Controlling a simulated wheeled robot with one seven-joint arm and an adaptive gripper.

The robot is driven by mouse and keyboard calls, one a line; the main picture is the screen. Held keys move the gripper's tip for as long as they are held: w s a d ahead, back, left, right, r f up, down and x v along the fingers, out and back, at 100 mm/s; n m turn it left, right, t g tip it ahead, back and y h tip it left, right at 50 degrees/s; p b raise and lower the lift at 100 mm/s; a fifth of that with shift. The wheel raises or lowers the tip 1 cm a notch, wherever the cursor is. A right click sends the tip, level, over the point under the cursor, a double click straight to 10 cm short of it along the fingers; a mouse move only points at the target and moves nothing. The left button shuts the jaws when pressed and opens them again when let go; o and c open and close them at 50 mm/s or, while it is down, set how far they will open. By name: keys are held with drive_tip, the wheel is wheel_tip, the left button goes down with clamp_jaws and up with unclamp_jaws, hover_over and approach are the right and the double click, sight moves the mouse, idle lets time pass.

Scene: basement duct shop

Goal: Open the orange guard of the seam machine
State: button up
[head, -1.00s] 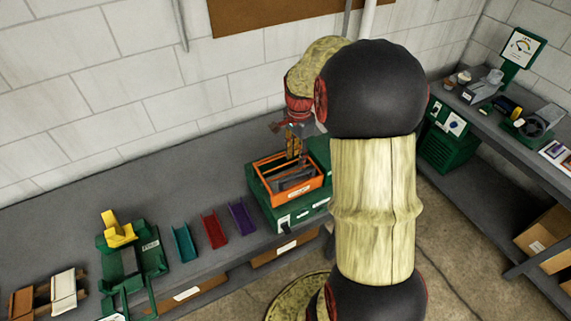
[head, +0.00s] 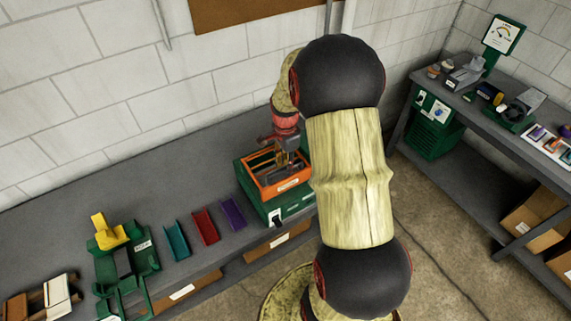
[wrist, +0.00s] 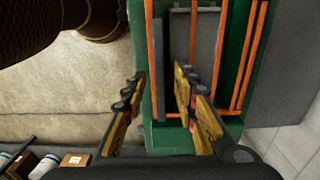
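The seam machine (head: 250,206) is a green box on the bench, with a white label and a switch on its front. Its orange guard (head: 291,187) is a rectangular frame lying flat around the top, apparently closed. My gripper (head: 283,160) is over the guard's right rear part. In the wrist view my gripper (wrist: 158,88) is open, its yellow-and-black fingers apart. An orange bar of the guard (wrist: 150,50) runs between the fingers, with the green machine body (wrist: 165,142) below. I cannot tell whether a finger touches the bar. Part of the machine's right side is hidden by my arm.
Teal (head: 177,242), red (head: 206,226) and purple (head: 232,214) channel pieces lie left of the machine. A green fixture with a yellow part (head: 108,232) stands farther left. A second bench (head: 463,112) with several devices is at right. Bare bench lies behind the pieces.

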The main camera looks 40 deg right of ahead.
drive_tip(key=c, duration=0.4)
drive_tip(key=c, duration=0.3)
clamp_jaws()
